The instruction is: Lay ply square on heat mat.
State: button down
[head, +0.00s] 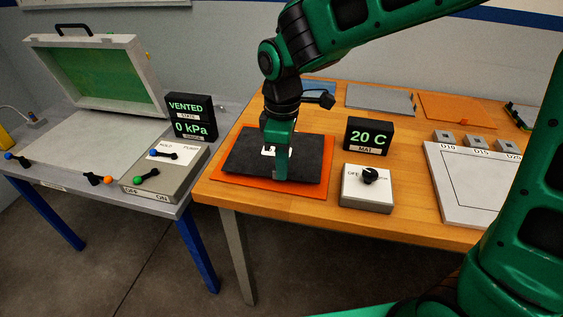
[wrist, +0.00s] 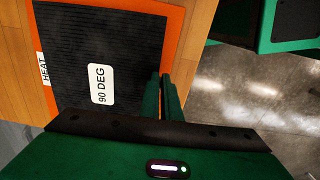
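The ply square (head: 245,160) is a dark, woven-looking sheet. It lies flat over the orange heat mat (head: 318,199), with orange showing around its edges; whether it touches the mat or is slightly above it I cannot tell. In the wrist view the ply square (wrist: 125,35) carries a white "90 DEG" label, and the heat mat (wrist: 175,30) shows along its top and right. My gripper (head: 282,180) points down at the ply's front edge. In the wrist view its green fingers (wrist: 160,82) are close together at that edge and appear shut on it.
The mat display (head: 368,135) reads 20 C, with a knob box (head: 367,188) in front, right of the mat. A white board (head: 465,195) lies farther right. Blue, grey and orange sheets lie at the back. The open-lidded vacuum table (head: 95,135) stands left.

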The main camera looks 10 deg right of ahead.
jog(key=shift+f, duration=0.95)
jog(key=c, duration=1.9)
grip_release()
jog(key=shift+r, duration=0.15)
jog(key=shift+r, duration=3.4)
jog(key=shift+d, duration=0.1)
